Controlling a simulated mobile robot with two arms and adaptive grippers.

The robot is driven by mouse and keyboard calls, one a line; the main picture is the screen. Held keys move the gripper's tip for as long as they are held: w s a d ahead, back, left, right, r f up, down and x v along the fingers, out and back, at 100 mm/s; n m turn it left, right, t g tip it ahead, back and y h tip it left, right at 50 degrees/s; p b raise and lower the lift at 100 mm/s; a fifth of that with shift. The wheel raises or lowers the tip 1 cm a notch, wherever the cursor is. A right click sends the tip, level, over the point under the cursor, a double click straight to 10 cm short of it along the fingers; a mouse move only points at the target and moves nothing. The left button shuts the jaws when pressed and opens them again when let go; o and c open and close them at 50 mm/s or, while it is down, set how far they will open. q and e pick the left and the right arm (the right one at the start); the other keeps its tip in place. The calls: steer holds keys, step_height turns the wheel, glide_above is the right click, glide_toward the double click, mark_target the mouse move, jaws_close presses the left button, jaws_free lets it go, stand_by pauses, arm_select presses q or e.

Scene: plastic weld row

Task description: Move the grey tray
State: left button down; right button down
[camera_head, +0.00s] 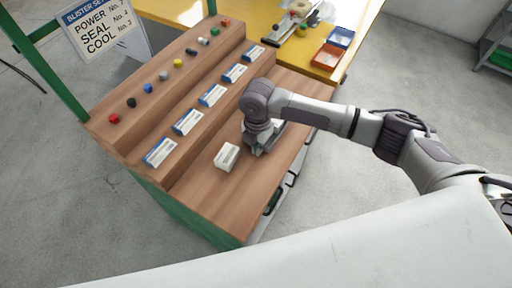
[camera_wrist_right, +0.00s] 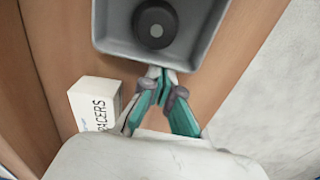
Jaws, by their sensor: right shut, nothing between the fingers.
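The grey tray (camera_wrist_right: 209,45) shows at the top of the right wrist view, with a round black part (camera_wrist_right: 155,24) inside it. In the head view the tray is mostly hidden behind my right arm. My right gripper (camera_wrist_right: 161,72) has teal fingers, which are shut with nothing between them. Its tips are at the tray's near wall; I cannot tell whether they touch it. In the head view the right gripper (camera_head: 257,150) is low over the wooden bench. My left gripper is not in view.
A white spacers box (camera_head: 227,157) stands close beside the right gripper; it also shows in the wrist view (camera_wrist_right: 95,104). Steps behind hold several blue-and-white packs (camera_head: 188,122) and small coloured parts. Red (camera_head: 327,57) and blue (camera_head: 341,38) bins stand on a yellow table. The bench front is clear.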

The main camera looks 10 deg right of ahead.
steer(key=w+d, duration=0.4)
steer(key=w+d+b, duration=0.1)
steer(key=w+d, duration=0.3)
steer(key=shift+w+d+f, duration=0.1)
steer(key=shift+d+f, duration=0.05)
steer(key=shift+d, duration=0.25)
steer(key=w+d+b, duration=0.6)
steer(key=w+d, duration=0.1)
steer(key=shift+w+d+f, duration=0.1)
steer(key=shift+d, duration=0.2)
steer(key=shift+w+d, duration=0.2)
steer(key=shift+d, duration=0.05)
steer(key=shift+d+r, duration=0.1)
steer(key=shift+r, duration=0.2)
